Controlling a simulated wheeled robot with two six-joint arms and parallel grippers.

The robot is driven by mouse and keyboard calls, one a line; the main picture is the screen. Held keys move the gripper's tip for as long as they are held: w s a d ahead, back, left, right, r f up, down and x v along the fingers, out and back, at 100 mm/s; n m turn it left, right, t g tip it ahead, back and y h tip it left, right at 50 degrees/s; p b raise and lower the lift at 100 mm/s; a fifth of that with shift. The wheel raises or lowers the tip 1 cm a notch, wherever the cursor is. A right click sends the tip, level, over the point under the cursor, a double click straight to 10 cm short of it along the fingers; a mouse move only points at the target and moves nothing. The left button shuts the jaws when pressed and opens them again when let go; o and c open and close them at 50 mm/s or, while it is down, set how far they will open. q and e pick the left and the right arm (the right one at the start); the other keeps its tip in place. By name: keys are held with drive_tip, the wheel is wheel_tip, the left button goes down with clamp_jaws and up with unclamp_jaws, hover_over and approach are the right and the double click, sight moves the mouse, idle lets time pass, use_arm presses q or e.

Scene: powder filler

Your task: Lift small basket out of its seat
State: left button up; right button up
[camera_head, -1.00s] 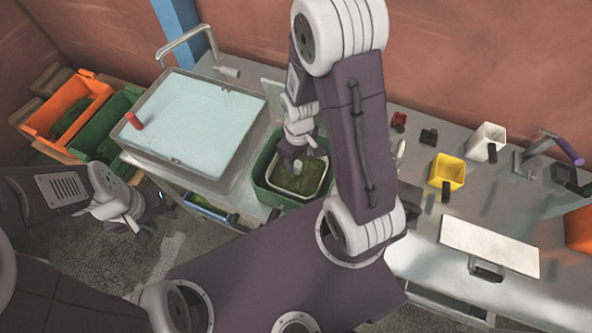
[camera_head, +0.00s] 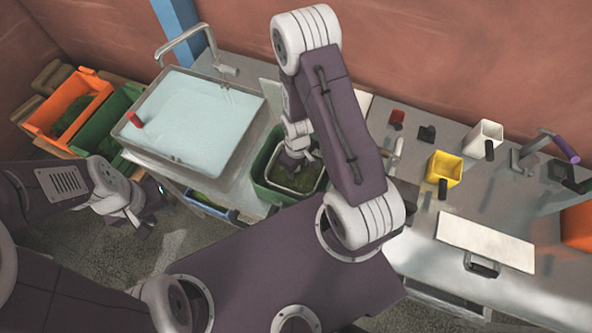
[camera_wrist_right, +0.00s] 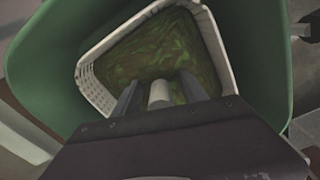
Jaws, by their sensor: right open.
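The small basket, a white perforated one with green leafy stuff inside, sits within a green bin (camera_head: 262,186). Its pale rim shows in the head view (camera_head: 287,190) and in the right wrist view (camera_wrist_right: 92,82). A short pale post (camera_wrist_right: 160,95) stands up from the basket's middle. My right gripper (camera_wrist_right: 160,93) is open, with one finger on each side of the post; contact is not clear. In the head view my right gripper (camera_head: 291,166) points down into the basket and hides the post. My left gripper (camera_head: 140,212) hangs low at the left, away from the basket; its jaws are unclear.
A water-filled sink (camera_head: 200,115) lies left of the green bin. Orange (camera_head: 70,110) and green crates stand at far left. To the right are a yellow container (camera_head: 446,168), a white container (camera_head: 485,136) and a white board (camera_head: 485,241) on the metal counter.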

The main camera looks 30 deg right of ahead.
clamp_jaws()
drive_tip(key=shift+r, duration=0.1)
